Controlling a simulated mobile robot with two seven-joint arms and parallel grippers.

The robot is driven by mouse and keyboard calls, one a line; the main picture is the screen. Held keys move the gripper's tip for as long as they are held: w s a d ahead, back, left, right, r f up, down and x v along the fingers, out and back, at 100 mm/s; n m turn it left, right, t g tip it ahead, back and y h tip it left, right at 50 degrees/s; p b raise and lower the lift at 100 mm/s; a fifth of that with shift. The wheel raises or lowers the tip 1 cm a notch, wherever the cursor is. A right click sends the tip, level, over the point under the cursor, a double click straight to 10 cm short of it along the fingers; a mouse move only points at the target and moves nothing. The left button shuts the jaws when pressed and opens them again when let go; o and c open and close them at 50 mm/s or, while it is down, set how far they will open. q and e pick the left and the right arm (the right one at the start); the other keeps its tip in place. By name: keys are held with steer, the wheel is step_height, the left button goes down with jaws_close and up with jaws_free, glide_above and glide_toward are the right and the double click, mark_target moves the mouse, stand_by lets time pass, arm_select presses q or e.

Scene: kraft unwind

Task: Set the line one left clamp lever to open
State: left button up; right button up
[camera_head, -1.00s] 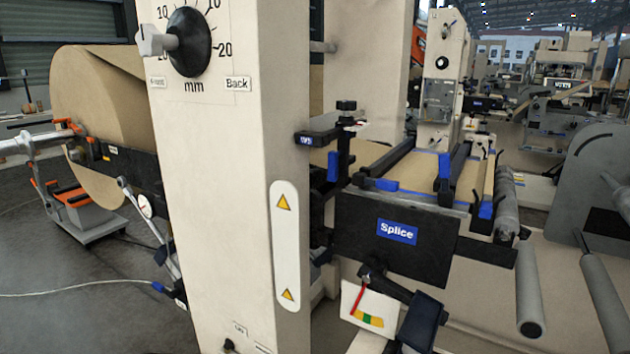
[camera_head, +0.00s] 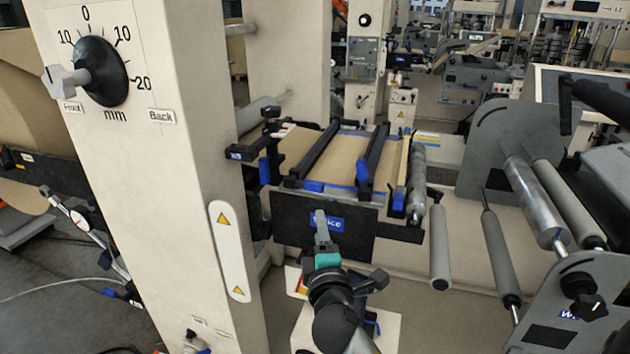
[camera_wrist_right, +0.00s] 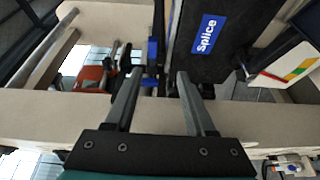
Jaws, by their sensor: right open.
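The splice table (camera_head: 345,145) carries brown web under two dark clamp bars, the left bar (camera_head: 320,150) and the right bar (camera_head: 376,155). Blue handles show: an upright one (camera_head: 264,170) at the table's left side, a flat one (camera_head: 313,186) at the left bar's front end, and a raised one (camera_head: 362,172) by the right bar. I cannot tell which is the line one left clamp lever. My right gripper (camera_head: 320,218) is in front of the black Splice panel (camera_head: 290,215), covering part of its label. In the wrist view the right gripper (camera_wrist_right: 158,82) is open and empty. My left gripper is out of view.
A cream column (camera_head: 165,200) with a dial (camera_head: 100,72) stands close on the left. Grey rollers (camera_head: 440,250) and a grey side plate (camera_head: 510,140) stand on the right. A black knob (camera_head: 270,112) sits at the table's rear left.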

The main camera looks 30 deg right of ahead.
mark_target(315, 189)
steer(key=x, duration=0.5)
steer(key=r+x, duration=0.1)
steer(key=x, duration=0.9)
steer(key=shift+d+r+b, duration=0.25)
steer(key=shift+b, duration=0.15)
jaws_close()
stand_by(1.0)
